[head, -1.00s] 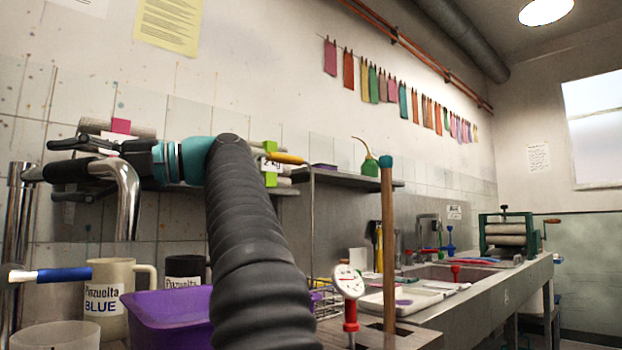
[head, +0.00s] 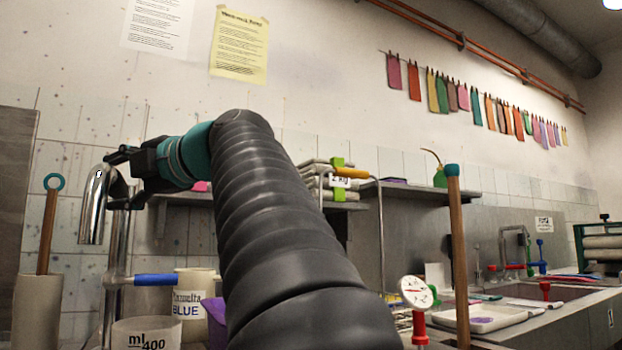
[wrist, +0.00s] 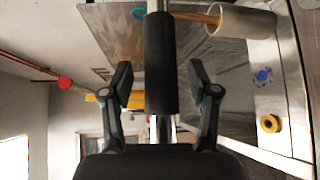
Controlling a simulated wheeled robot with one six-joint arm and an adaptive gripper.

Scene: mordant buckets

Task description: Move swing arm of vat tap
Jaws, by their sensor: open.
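The vat tap has a chrome upright (head: 118,255) at the left of the head view, with a blue lever (head: 160,280) low on it. Its chrome swing arm (head: 93,215) bends down at its end, left of the upright. My gripper (head: 128,165) is at the swing arm in the head view, partly hiding it. In the wrist view, my gripper (wrist: 160,78) is open, with one finger on each side of the arm's black sleeve (wrist: 160,40). Gaps show between both fingers and the sleeve.
A pale cylinder (head: 36,310) holds a wooden rod with a teal ring at the far left. A measuring beaker (head: 146,334), a BLUE jug (head: 190,300) and a purple tub (head: 216,322) stand below my arm. A dial thermometer (head: 415,292) and a wooden pole (head: 456,255) stand right.

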